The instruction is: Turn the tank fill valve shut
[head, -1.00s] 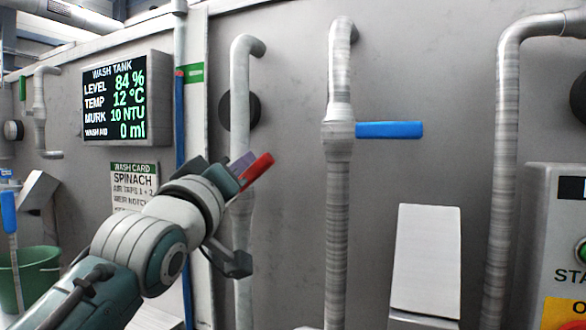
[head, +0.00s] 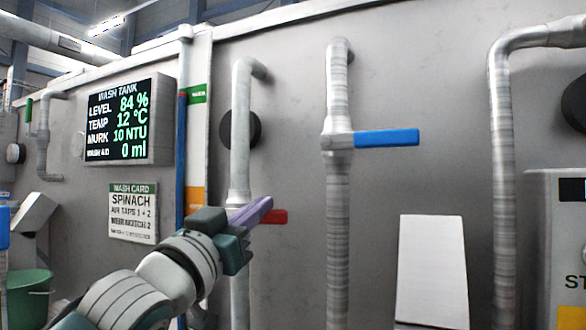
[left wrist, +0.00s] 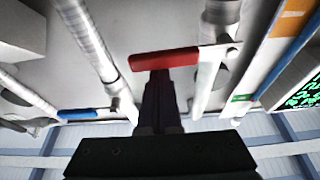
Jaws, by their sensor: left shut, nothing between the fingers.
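A red lever handle (head: 272,216) points level to the right, across a grey upright pipe (head: 241,130). My left gripper (head: 258,208) is shut and empty, its purple finger in front of and just above the red handle, hiding part of it and its pivot. In the left wrist view the red handle (left wrist: 165,59) lies across the tips of the dark fingers (left wrist: 158,85); I cannot tell whether they touch. A blue lever handle (head: 387,138) points right across the pipe beside it. No label names either valve. My right gripper is out of view.
The wash tank display (head: 122,118) reads level 84 %. A wash card (head: 133,212) hangs below it. A white slanted panel (head: 432,270) and a grey control box (head: 558,250) stand at the right. A green bucket (head: 28,296) is at the lower left.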

